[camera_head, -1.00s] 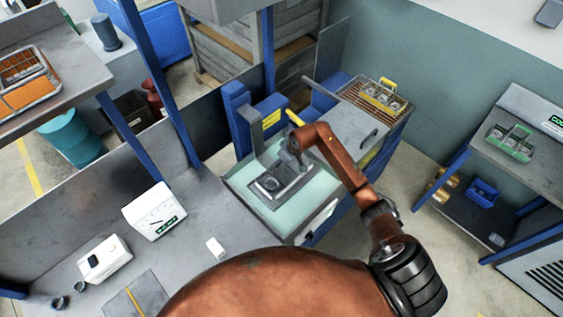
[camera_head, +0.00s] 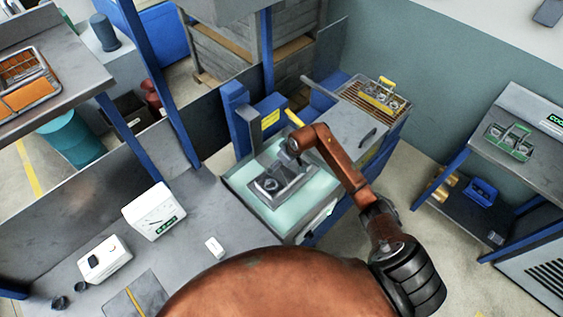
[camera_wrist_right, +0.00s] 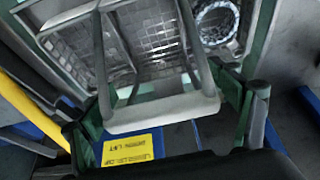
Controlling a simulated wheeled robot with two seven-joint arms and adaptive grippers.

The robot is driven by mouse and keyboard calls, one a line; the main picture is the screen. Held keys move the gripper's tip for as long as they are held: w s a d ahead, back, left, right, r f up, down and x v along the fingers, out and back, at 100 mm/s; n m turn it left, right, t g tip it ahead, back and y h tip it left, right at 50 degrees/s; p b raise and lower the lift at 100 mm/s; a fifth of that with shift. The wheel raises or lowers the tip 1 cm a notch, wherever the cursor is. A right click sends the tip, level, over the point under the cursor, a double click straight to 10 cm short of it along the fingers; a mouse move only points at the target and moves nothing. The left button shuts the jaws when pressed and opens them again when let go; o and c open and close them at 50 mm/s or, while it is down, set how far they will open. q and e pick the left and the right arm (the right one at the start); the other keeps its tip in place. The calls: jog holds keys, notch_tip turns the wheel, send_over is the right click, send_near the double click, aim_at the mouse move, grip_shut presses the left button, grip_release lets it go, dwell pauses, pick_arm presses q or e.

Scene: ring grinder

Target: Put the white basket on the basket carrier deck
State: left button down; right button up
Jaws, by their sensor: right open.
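The white basket (camera_head: 281,181), pale grey with a round metal part inside, sits on a dark grey tray-like surface over the pale green top (camera_head: 241,180) of the blue-framed station. In the right wrist view its wire mesh and its pale handle (camera_wrist_right: 162,113) are close up. My right gripper (camera_head: 293,151) is over the basket's rear side. Its fingers (camera_wrist_right: 165,120) stand apart on either side of the handle, open; I cannot tell whether they touch it. I cannot tell which surface is the carrier deck. My left gripper is not in view.
A yellow-handled basket (camera_head: 388,84) stands on slats behind. A green basket (camera_head: 510,141) is on the right shelf. The blue column (camera_head: 236,118) and a yellow bar (camera_head: 294,117) are close to my right gripper. A grey bench (camera_head: 190,262) lies left.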

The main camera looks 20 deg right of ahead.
jog(key=b+v, duration=0.1)
jog(key=v, duration=1.1)
jog(key=shift+d+r, duration=0.1)
